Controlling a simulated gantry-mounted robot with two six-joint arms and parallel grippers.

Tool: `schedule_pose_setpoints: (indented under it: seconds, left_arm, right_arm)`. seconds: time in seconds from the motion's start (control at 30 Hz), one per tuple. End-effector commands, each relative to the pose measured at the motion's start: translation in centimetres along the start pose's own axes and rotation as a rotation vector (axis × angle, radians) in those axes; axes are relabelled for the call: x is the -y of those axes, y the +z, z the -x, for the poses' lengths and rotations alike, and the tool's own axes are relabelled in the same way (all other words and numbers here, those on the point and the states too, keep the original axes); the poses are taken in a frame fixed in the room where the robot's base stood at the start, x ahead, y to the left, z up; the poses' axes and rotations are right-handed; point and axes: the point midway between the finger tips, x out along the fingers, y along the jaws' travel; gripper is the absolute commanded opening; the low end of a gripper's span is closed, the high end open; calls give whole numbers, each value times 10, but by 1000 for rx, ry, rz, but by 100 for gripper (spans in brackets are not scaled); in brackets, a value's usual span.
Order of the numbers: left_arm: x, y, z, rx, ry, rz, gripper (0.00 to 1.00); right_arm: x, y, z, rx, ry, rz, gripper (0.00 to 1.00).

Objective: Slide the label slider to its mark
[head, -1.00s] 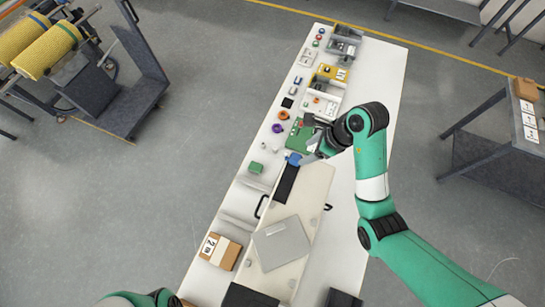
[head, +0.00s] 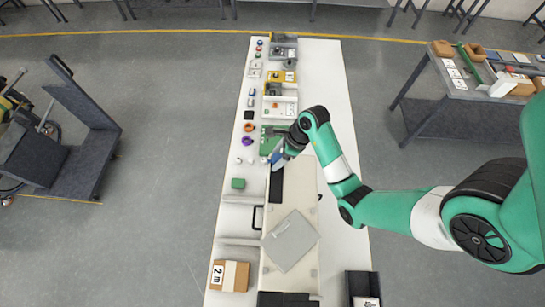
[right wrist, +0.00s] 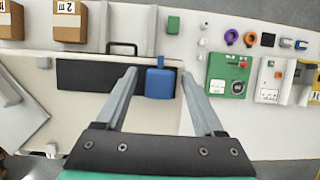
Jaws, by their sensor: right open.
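The blue slider (right wrist: 160,84) sits at the right end of a dark strip (right wrist: 88,74) on the pale board, which runs lengthwise along the bench. In the head view the dark strip (head: 276,187) runs toward the near end, and the slider is mostly covered by my right gripper (head: 279,154). In the right wrist view my right gripper (right wrist: 158,77) is open, with one finger on each side of the slider and visible gaps. No mark for the slider can be made out. My left gripper is out of view.
A grey plate (head: 290,240) lies on the board, with a black handle (head: 257,217) to its left. A green panel (right wrist: 229,76) is close to the right finger. A green block (head: 238,183) and a cardboard box (head: 230,276) line the left edge.

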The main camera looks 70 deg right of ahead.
Motion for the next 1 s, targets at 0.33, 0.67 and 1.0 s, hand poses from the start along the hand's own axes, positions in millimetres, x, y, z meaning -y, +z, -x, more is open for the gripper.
schedule_pose_setpoints:
  seconds: [0.33, 0.67, 1.0]
  left_arm:
    - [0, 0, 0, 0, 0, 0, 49]
    - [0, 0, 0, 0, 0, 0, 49]
    - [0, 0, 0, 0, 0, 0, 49]
  right_arm:
    - [0, 0, 0, 0, 0, 1, 25]
    - [0, 1, 0, 0, 0, 1, 0]
    - [0, 1, 0, 0, 0, 1, 0]
